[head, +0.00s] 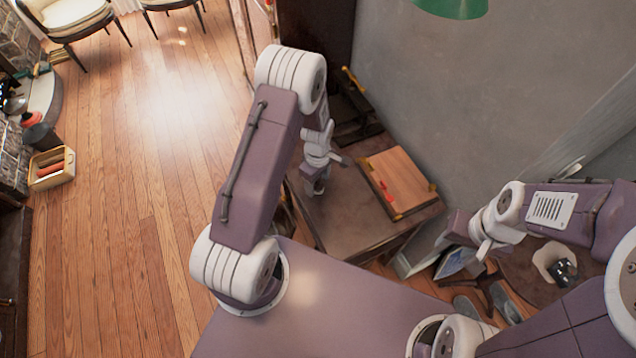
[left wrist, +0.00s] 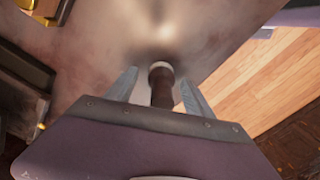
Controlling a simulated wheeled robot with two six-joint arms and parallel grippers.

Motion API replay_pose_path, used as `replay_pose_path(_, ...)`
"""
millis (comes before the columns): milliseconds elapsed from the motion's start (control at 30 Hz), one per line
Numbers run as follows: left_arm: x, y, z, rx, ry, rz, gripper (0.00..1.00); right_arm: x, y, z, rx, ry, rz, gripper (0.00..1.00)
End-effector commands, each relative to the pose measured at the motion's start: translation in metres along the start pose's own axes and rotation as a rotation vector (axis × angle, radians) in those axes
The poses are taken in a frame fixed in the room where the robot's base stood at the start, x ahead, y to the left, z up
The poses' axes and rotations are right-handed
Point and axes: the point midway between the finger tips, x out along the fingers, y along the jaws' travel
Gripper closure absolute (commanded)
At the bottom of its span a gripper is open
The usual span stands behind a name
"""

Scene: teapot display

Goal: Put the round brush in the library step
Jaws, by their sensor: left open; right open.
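My left gripper (head: 322,178) is low over a brown wooden table-like top (head: 340,215). In the left wrist view its two fingers (left wrist: 163,88) are apart. Between them is a dark brown cylinder with a pale ring (left wrist: 161,68), which looks like the round brush. Its far end is blurred, and I cannot tell whether the fingers touch it. In the head view the brush is not clearly visible behind my arm. My right gripper (head: 482,246) is open and empty at the right. I cannot tell for sure which piece is the library step.
A light wooden board or box (head: 397,178) with dark edges and a red item lies on the brown top. A dark object with yellow parts (head: 352,105) is behind it by the grey wall. A round table (head: 525,280) stands at the right.

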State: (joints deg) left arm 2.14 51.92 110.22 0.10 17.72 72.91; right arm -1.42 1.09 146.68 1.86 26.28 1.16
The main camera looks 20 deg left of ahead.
Motion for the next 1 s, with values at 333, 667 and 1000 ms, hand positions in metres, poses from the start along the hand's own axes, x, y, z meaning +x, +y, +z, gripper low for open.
replay_pose_path(333, -0.001, 0.000, 0.000, 0.000, 0.000, 0.000, 1.00, 0.000, 0.000, 0.000, 0.000, 0.000, 0.000, 0.56)
replay_pose_path(667, -0.007, 0.000, 0.000, 0.000, 0.000, 0.001, 1.00, 0.000, 0.000, 0.000, 0.000, 0.000, 0.000, 0.56)
replay_pose_path(1000, -0.059, 0.003, 0.030, 0.008, 0.000, 0.002, 1.00, 0.002, 0.000, 0.000, 0.000, 0.000, 0.000, 0.56)
